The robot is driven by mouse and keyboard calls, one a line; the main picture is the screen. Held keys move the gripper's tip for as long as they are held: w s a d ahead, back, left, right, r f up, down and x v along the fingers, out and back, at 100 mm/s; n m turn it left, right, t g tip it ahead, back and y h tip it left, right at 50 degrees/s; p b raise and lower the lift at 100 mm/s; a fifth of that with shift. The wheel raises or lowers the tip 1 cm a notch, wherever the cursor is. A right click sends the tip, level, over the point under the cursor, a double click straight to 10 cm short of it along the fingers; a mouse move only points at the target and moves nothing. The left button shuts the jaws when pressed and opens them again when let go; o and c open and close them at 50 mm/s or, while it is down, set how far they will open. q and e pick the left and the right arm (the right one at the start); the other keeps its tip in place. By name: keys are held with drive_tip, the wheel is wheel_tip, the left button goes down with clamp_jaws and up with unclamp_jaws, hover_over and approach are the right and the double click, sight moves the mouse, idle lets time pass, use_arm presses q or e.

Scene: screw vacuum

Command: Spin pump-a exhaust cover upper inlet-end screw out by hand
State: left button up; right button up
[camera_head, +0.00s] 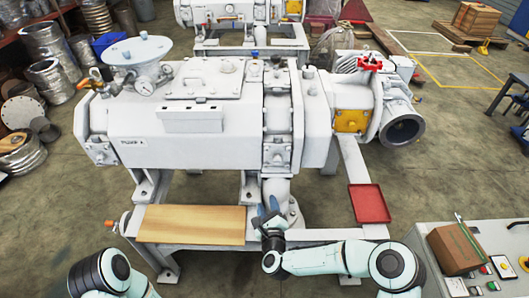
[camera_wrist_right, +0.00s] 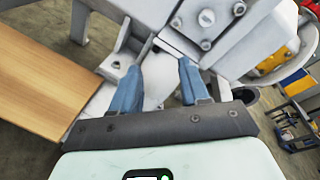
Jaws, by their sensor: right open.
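Pump A (camera_head: 150,150), a large white machine with its label on the front, fills the middle of the head view. I cannot tell its exhaust cover or the upper inlet-end screw for certain. My right gripper (camera_head: 270,207) is in front of the pump's lower right part, beside a vertical pipe. In the right wrist view its two blue fingers (camera_wrist_right: 160,70) are apart with nothing between them. A white bolted flange (camera_wrist_right: 222,22) with several bolt heads lies just beyond and above the fingertips. Only my left arm shows, at the lower left; its gripper is out of view.
A wooden board (camera_head: 192,224) lies on the frame left of my right gripper. A red tray (camera_head: 369,203) sits to its right. A control panel (camera_head: 480,262) with a brown box (camera_head: 455,249) stands at the lower right.

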sight(266, 150)
wheel_tip(266, 150, up, 9)
drive_tip(key=w+m+t+h, duration=0.2)
drive_tip(key=m, duration=0.4)
drive_tip(key=w, duration=0.4)
drive_tip(key=w+b, duration=0.1)
drive_tip(key=w, duration=0.6)
drive_tip(key=shift+w+a+f, duration=0.2)
drive_tip(key=shift+w+f, duration=0.05)
drive_tip(key=shift+w, duration=0.1)
use_arm(q)
drive_tip(key=shift+t+y, duration=0.3)
drive_tip(key=shift+t, duration=0.4)
drive_tip(key=shift+w+a+f+b, duration=0.15)
drive_tip(key=shift+w+a, duration=0.15)
drive_tip(key=shift+w, duration=0.3)
drive_tip(key=shift+w+a+f+b, duration=0.15)
drive_tip(key=shift+w+a, duration=0.15)
drive_tip(key=shift+w, duration=0.35)
drive_tip(key=shift+w+a+f+b, duration=0.15)
drive_tip(key=shift+w+a, duration=0.15)
drive_tip(key=shift+w, duration=0.3)
use_arm(e)
drive_tip(key=shift+w, duration=0.9)
clamp_jaws()
